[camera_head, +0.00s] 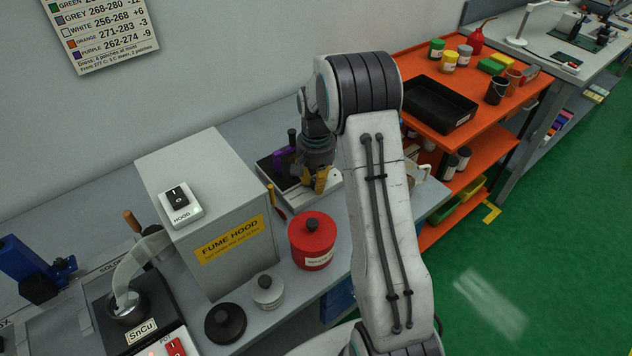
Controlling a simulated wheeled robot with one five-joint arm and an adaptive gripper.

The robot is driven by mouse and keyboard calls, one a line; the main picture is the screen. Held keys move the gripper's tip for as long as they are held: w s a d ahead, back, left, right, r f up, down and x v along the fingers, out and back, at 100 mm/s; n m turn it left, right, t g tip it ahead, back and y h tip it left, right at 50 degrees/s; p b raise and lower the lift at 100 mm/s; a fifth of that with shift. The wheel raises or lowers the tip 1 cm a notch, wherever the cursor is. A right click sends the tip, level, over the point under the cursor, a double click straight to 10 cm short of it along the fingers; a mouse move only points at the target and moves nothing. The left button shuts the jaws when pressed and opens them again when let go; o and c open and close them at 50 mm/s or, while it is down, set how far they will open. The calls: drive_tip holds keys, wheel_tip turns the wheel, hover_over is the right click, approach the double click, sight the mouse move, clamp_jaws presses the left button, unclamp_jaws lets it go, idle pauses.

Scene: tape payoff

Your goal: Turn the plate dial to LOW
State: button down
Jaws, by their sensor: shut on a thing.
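The plate (277,184) is a low unit with a dark top and a pale front edge, on the grey bench beyond the fume hood box. My gripper (315,185) reaches down over its right part, with yellowish fingertips at the pale front edge. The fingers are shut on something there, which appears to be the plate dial. The dial itself is hidden by the fingers, and its setting and any LOW mark cannot be read. A purple piece (282,158) and a dark upright part stand on the plate's left side, close beside my gripper.
The grey fume hood box (240,240) stands left of the plate. A red lidded pot (312,244), a small grey pot (268,291) and a black lid (225,323) stand in front. An orange shelf cart (500,110) stands to the right. Green floor there is open.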

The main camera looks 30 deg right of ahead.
drive_tip(key=shift+s+f, duration=0.1)
idle(0.4)
drive_tip(key=c, duration=1.3)
unclamp_jaws()
